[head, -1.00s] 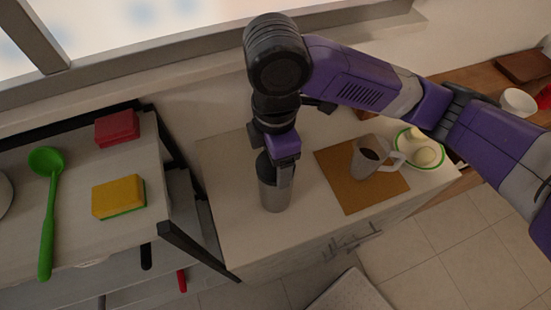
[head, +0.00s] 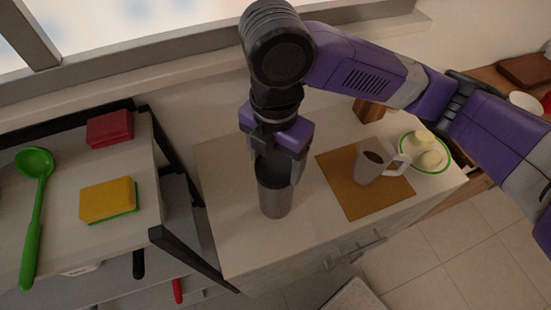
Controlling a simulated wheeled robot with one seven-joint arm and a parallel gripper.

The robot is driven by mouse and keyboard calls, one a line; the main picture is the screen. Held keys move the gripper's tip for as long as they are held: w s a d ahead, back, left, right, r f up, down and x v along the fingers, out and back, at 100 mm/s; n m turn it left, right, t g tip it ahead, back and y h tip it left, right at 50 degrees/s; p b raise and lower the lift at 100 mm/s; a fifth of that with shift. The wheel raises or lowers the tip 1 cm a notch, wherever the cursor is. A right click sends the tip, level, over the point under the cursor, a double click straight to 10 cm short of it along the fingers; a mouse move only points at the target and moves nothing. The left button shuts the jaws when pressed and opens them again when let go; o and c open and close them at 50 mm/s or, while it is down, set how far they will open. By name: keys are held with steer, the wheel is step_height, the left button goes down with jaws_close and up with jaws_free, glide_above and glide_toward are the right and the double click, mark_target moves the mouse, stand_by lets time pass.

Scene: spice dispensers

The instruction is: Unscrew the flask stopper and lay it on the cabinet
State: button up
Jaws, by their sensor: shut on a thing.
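The grey metal flask (head: 274,200) stands upright on the white cabinet top (head: 228,236). Its dark stopper (head: 270,169) is at the flask's mouth, between the fingers of my gripper (head: 276,170). My gripper points down from above and is shut on the stopper. The fingers partly hide the stopper's sides. I cannot tell whether the stopper is loose from the flask's neck.
Right of the flask, a grey mug (head: 369,166) stands on a brown board (head: 345,196). A green-rimmed plate (head: 446,156) holds pale food behind it. A rack (head: 70,235) with sponges and a green ladle stands left. The cabinet's left front is bare.

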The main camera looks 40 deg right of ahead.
steer(key=n+b, duration=0.2)
steer(key=n, duration=0.2)
steer(key=shift+f, duration=0.1)
steer(key=n+b, duration=0.1)
steer(key=n, duration=0.2)
steer(key=shift+b, duration=0.3)
steer(key=shift+n, duration=1)
steer(key=o, duration=1.5)
